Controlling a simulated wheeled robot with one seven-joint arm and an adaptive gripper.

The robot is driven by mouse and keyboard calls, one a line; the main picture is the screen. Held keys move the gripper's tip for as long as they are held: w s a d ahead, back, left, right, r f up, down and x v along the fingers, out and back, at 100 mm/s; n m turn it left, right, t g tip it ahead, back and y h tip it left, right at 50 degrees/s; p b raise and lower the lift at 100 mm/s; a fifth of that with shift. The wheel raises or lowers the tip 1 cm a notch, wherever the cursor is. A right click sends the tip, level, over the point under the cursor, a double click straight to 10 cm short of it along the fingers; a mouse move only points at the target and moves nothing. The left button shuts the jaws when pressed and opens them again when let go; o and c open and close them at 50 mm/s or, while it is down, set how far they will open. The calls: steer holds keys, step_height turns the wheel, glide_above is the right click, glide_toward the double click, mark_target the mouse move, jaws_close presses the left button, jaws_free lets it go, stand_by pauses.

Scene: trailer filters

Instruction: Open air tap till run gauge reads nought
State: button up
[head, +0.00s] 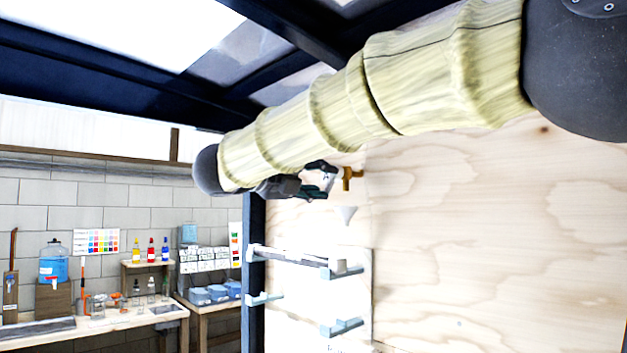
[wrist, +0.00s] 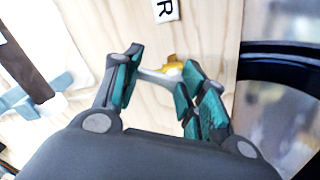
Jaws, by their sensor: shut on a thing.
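The brass tap (head: 349,178) sticks out from the plywood wall, just right of my gripper (head: 322,180) in the head view. In the wrist view, the yellow brass of the tap (wrist: 174,66) and a pale grey bar show between the teal-padded fingers of my gripper (wrist: 162,68). My gripper is shut on the tap, seemingly at this bar; the exact contact is partly hidden.
A dark post (head: 253,215) stands to the left. Farther left, a bench (head: 150,316) holds bottles and a blue water jug (head: 53,263). The plywood at right is clear.

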steer(key=shift+d+n, duration=0.35)
steer(key=shift+n, duration=0.35)
jaws_close()
steer(key=shift+d+n, duration=0.1)
steer(key=shift+n, duration=0.2)
steer(key=o, duration=0.6)
jaws_free()
steer(key=shift+s, duration=0.1)
steer(key=o, duration=0.7)
steer(key=shift+w+d+f, duration=0.2)
steer(key=shift+w+d, duration=0.15)
steer(key=shift+d, duration=0.1)
steer(key=shift+s+a, duration=0.25)
steer(key=shift+a, duration=0.25)
steer(key=v, duration=1.1)
steer(key=shift+s+r, duration=0.1)
steer(key=shift+s, duration=0.1)
steer(key=shift+a, duration=0.1)
